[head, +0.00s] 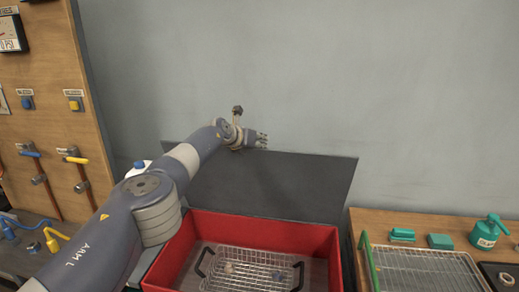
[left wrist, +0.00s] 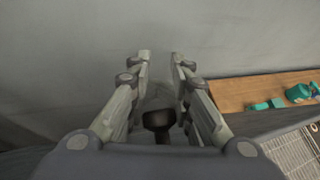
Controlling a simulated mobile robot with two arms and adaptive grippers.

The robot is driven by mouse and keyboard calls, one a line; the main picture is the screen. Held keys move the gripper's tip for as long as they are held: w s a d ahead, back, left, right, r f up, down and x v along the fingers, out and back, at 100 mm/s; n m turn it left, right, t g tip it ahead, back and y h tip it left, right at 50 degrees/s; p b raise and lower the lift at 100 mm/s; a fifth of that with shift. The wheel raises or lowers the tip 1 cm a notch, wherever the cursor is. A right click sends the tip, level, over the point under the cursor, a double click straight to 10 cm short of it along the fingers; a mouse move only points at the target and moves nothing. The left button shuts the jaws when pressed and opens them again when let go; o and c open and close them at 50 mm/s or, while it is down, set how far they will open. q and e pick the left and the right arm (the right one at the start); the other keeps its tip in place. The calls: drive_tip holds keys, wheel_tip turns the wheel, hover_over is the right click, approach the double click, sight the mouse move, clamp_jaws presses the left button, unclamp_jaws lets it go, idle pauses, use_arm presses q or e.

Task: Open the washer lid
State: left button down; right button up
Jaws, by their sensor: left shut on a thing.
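The washer is a red box (head: 334,250) at the bottom middle of the head view. Its dark grey lid (head: 290,185) stands raised behind the opening, leaning toward the wall. My left gripper (head: 264,139) is at the lid's top edge. In the left wrist view its two fingers (left wrist: 160,58) stand a little apart, with a dark knob-like piece (left wrist: 159,121) between them, near their bases. The gripper is shut on the lid, though the exact contact is hard to see. My right gripper is not in view.
A wire basket (head: 250,262) sits inside the washer with small parts in it. A wooden tool board (head: 50,110) stands at left. A plain wall is behind.

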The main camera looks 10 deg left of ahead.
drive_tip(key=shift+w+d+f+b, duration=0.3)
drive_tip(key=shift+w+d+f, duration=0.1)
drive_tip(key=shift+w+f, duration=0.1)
